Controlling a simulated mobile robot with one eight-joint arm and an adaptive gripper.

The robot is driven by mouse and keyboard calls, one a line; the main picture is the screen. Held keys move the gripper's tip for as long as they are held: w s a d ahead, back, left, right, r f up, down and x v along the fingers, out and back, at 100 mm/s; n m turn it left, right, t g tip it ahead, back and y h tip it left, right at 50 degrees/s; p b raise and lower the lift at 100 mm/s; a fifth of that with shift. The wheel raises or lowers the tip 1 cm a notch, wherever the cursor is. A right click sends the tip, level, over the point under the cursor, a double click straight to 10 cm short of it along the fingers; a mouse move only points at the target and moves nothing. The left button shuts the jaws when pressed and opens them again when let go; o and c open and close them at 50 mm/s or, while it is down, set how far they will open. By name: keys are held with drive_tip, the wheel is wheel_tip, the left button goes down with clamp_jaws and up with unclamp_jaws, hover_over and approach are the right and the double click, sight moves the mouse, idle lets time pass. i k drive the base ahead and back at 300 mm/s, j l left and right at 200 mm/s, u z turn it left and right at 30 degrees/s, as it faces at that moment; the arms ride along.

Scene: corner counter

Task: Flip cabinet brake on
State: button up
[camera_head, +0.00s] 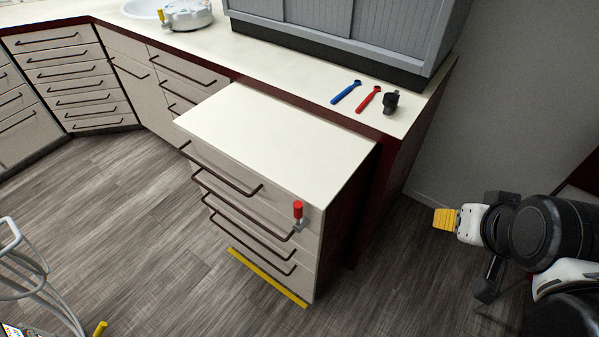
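A low drawer cabinet (270,140) with a cream top stands out in front of the counter. A yellow bar (266,278) runs along its bottom front edge at floor level. A small lever with a red knob (298,210) sits upright at the upper right of its front. I cannot tell which of these is the brake. My gripper (446,219), with yellow fingertips, is at the right, well apart from the cabinet and pointing left towards it. Its fingers overlap in this view, so the gap between them is hidden. Nothing shows held at the tips.
A blue tool (346,92), a red tool (369,99) and a small black object (391,102) lie on the counter (290,75) behind. A pale wire frame (32,275) stands at the lower left. The wooden floor (140,240) is clear left of the cabinet.

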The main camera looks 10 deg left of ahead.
sight(301, 222)
drive_tip(key=u, duration=1.4)
